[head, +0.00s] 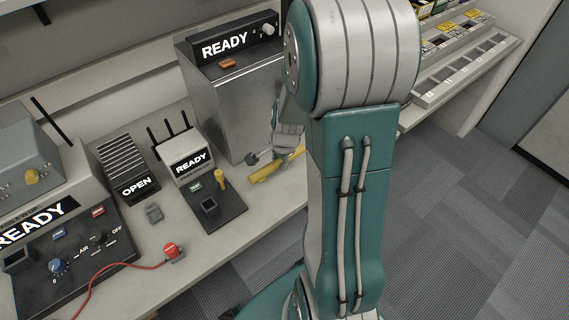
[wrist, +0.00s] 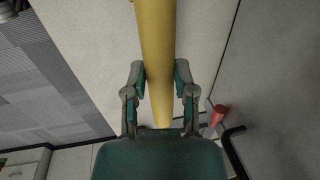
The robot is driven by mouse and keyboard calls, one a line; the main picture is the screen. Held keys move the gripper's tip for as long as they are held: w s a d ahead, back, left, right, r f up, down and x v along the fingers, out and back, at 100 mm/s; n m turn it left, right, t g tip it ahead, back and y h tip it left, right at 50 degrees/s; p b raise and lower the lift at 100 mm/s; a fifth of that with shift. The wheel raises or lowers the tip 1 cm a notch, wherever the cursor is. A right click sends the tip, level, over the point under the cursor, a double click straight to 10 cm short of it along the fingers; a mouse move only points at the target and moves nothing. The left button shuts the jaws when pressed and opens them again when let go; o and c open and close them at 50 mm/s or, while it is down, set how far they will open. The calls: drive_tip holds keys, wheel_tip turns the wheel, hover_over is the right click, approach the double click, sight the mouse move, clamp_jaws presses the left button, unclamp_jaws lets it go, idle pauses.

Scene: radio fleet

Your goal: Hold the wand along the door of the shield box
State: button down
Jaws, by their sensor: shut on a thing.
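The yellow wand (head: 264,171) shows in the head view just above the bench, close by the foot of the grey metal box marked READY (head: 222,105), which I take as the shield box. My gripper (head: 287,150) is partly hidden behind my arm. In the wrist view the wand (wrist: 155,50) runs up from between both fingers, and my gripper (wrist: 160,85) is shut on it. A plain grey panel (wrist: 275,80) stands to the right of the wand, apart from it, with a dark bent bar (wrist: 232,148) beside it. I cannot tell whether this panel is the door.
On the bench (head: 145,255) stand a small READY unit (head: 188,160) with antennas, an OPEN rack (head: 135,187), a larger READY console (head: 65,225) and a red button (head: 171,251) with a cable. A dark pad (head: 222,212) lies in front of the small unit. Carpeted floor is free at right.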

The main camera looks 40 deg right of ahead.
drive_tip(key=shift+w, duration=2.95)
drive_tip(key=shift+s+d+r, duration=0.1)
drive_tip(key=shift+s+r, duration=0.25)
drive_tip(key=shift+s, duration=1)
drive_tip(key=shift+s+r, duration=0.3)
drive_tip(key=shift+s, duration=1.05)
drive_tip(key=shift+s+d+r, duration=0.1)
drive_tip(key=shift+s+r, duration=0.25)
drive_tip(key=shift+s, duration=1)
drive_tip(key=shift+s+a, duration=0.1)
